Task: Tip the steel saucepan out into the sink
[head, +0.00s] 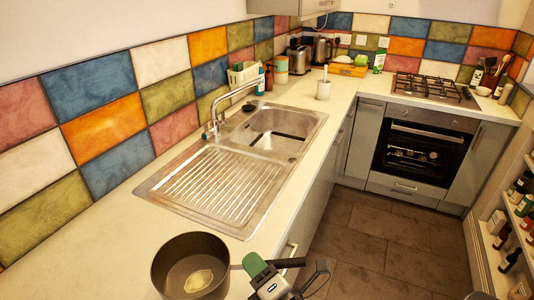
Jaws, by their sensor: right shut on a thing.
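The saucepan (190,270) is dark grey and stands upright at the bottom of the head view, over or on the pale worktop left of my right gripper. A pale yellowish patch shows inside it; I cannot tell whether it is food, liquid or a reflection. Its dark handle points right. My right gripper (277,270) is shut on that handle. The steel sink (275,132) lies farther back, with its ribbed drainer (215,185) between the basin and the pan. My left gripper is not in view.
A curved tap (212,115) rises at the sink's left edge and reaches over the basin. A white holder with a stick (323,89) stands beyond the sink. A dish rack (243,75) and bottles stand by the tiled wall. The drainer and the worktop left of it are clear.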

